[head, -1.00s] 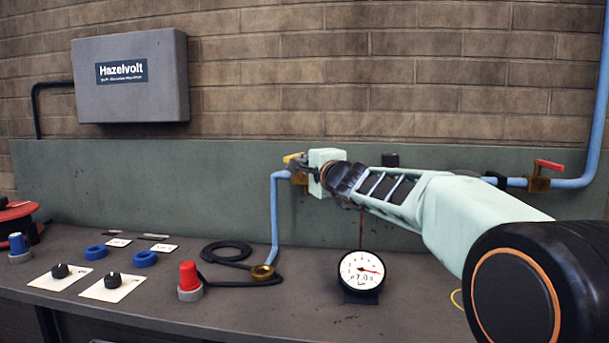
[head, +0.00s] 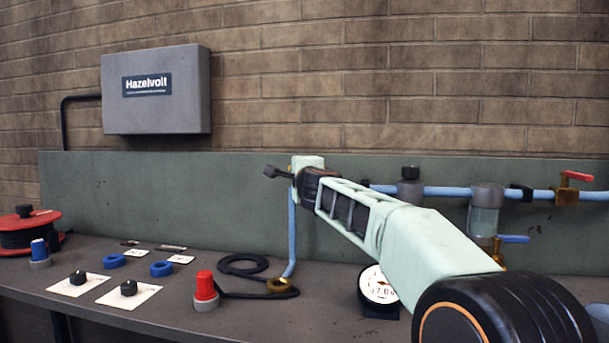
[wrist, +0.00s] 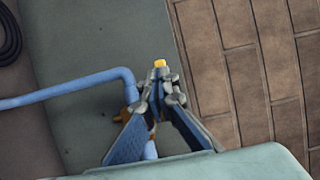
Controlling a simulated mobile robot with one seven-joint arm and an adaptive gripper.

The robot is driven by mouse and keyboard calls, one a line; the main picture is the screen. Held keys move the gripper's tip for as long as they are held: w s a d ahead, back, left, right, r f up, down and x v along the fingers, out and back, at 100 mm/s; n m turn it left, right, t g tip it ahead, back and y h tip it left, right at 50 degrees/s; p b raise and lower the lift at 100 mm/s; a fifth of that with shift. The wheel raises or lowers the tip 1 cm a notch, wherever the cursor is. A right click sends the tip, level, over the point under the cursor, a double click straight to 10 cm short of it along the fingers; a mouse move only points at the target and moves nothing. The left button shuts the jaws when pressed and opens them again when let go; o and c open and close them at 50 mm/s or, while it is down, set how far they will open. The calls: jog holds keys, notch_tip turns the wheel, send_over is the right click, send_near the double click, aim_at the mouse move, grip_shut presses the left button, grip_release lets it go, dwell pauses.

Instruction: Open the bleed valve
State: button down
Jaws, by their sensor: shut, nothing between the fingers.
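My gripper (head: 278,172) is shut in front of the upper end of the left blue pipe (head: 291,235), its fingers pointing left. In the wrist view my gripper's tips (wrist: 160,82) are together, with a small yellow piece (wrist: 160,63) showing just beyond them; I cannot tell whether they touch it. A brass fitting (wrist: 125,115) is partly hidden behind the fingers there. In the head view my gripper hides the yellow-handled valve. A red-handled valve (head: 567,190) sits on the right pipe, and a blue-handled valve (head: 513,239) below a clear bowl. No label shows which is the bleed valve.
The pressure gauge (head: 379,286) stands on the bench (head: 240,325), partly behind my arm. A grey box (head: 157,92) hangs on the wall.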

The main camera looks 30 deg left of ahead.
jog(key=w+a+m+t+h+p, duration=0.1)
jog(key=h+p, duration=0.1)
jog(key=p, duration=0.2)
jog(key=w+a+m+t+h+p, duration=0.1)
jog(key=a+m+h+p, duration=0.1)
jog(key=p, duration=0.3)
jog(key=shift+w+a+r, duration=0.1)
jog(key=shift+w+a, duration=0.15)
jog(key=shift+w, duration=0.15)
jog(key=shift+p, duration=0.35)
